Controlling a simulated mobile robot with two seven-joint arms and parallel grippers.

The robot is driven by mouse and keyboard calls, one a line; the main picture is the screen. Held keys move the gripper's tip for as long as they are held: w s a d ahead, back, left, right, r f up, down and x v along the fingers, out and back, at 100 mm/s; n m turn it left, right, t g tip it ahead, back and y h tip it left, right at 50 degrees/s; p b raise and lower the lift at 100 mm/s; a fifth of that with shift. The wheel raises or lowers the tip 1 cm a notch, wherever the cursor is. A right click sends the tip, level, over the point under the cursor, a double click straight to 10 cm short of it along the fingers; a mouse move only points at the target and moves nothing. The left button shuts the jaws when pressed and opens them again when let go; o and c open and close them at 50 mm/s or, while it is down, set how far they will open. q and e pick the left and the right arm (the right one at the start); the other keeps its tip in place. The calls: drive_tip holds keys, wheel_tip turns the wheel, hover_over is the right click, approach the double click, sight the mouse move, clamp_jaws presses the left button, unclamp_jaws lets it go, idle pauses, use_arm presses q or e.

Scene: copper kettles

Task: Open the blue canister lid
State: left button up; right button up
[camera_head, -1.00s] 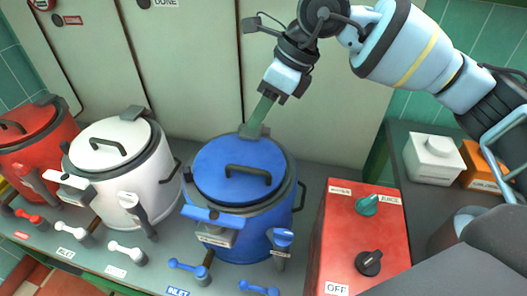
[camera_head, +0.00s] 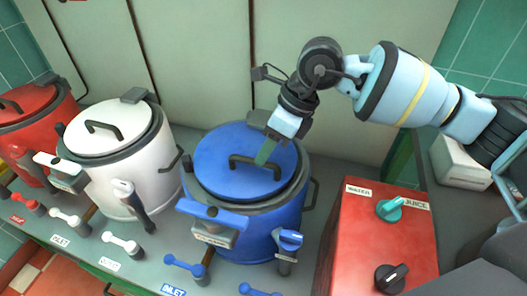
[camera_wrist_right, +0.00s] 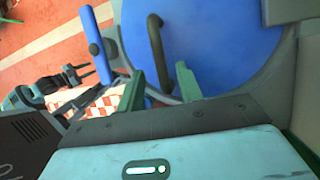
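The blue canister (camera_head: 255,225) stands in the middle of the head view. Its round blue lid (camera_head: 225,160) lies flat on top, within a dark rim. A dark bar handle (camera_head: 240,160) crosses the lid; it also shows in the right wrist view (camera_wrist_right: 156,45). A blue front latch (camera_head: 212,212) sits at the rim. My right gripper (camera_head: 264,153) points down at the handle's right end. In the right wrist view its two green fingers (camera_wrist_right: 160,85) are apart, with the handle in the gap between them; contact is unclear.
A white canister (camera_head: 120,175) and a red one (camera_head: 30,125) stand to the left. A red control box (camera_head: 365,235) with knobs is close on the right. Valve levers (camera_head: 185,265) line the front. Pale panels (camera_head: 210,60) stand behind.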

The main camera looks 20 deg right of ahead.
drive_tip(key=shift+x, duration=1.1)
clamp_jaws()
